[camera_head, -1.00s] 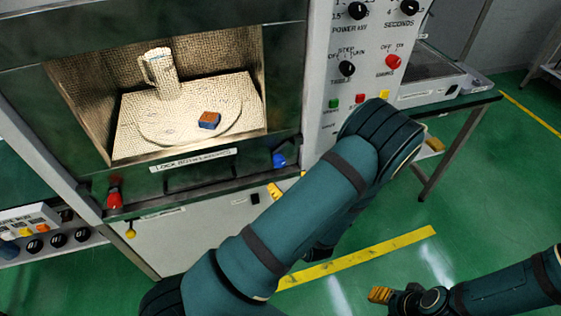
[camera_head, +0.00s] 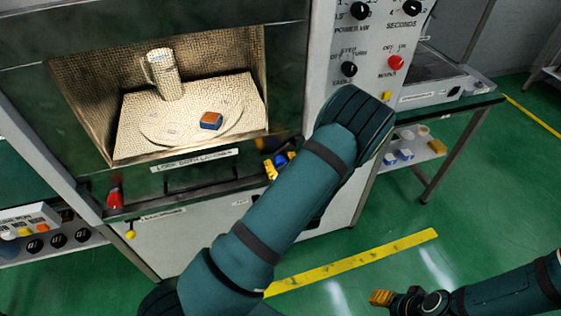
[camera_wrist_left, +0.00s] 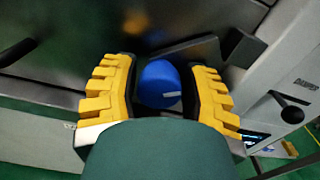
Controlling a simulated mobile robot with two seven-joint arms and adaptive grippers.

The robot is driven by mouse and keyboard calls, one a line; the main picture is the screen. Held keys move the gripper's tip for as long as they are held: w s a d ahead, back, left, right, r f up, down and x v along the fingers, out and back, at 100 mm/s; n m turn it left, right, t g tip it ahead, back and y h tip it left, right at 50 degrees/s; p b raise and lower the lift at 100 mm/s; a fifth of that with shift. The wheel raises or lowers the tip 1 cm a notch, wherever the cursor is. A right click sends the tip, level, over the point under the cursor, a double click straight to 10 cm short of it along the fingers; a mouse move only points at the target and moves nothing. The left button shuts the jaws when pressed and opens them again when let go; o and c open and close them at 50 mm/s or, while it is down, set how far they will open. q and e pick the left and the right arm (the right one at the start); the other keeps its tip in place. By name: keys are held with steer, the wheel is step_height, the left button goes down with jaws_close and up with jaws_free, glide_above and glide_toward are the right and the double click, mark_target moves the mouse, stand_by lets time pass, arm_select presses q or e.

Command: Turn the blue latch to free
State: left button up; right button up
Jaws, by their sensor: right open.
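The blue latch (camera_head: 281,160) sits at the lower right corner of the microwave generator's door, partly hidden by my left gripper in the head view. My left gripper (camera_head: 274,165) is at the latch, with its yellow fingers (camera_wrist_left: 160,95) apart. In the left wrist view the rounded blue latch (camera_wrist_left: 160,83) lies between the two fingers, with narrow dark gaps at its sides; contact is not clear. My right gripper (camera_head: 381,297) is open and away from the machine, low over the green floor.
A red latch (camera_head: 115,197) is at the door's lower left. Behind the door window are a mug (camera_head: 165,75) and a small blue-orange block (camera_head: 211,121) on a plate. The control panel (camera_head: 370,45) is right of the door. A side table (camera_head: 470,103) stands further right.

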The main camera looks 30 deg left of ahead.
arm_select(q)
steer(key=c, duration=0.6)
steer(key=shift+o, duration=0.2)
arm_select(e)
steer(key=shift+r, duration=0.2)
arm_select(q)
steer(key=shift+r+m+p, duration=0.15)
steer(key=shift+m+p, duration=1.05)
steer(key=m+p, duration=0.3)
steer(key=m, duration=0.1)
steer(key=shift+d, duration=0.1)
steer(key=m+p, duration=0.3)
steer(key=m, duration=0.3)
steer(key=shift+w, duration=0.1)
steer(key=shift+m+p, duration=0.8)
steer(key=shift+m, duration=0.4)
steer(key=shift+m+p, duration=0.45)
steer(key=shift+m, duration=1.05)
arm_select(e)
step_height(320, 180, up, 11)
steer(key=w, duration=0.1)
steer(key=shift+w+d+t, duration=0.2)
steer(key=shift+w+t, duration=0.1)
steer(key=shift+w, duration=0.1)
arm_select(q)
steer(key=shift+f, duration=0.2)
arm_select(e)
steer(key=shift+f, duration=0.1)
arm_select(q)
jaws_close()
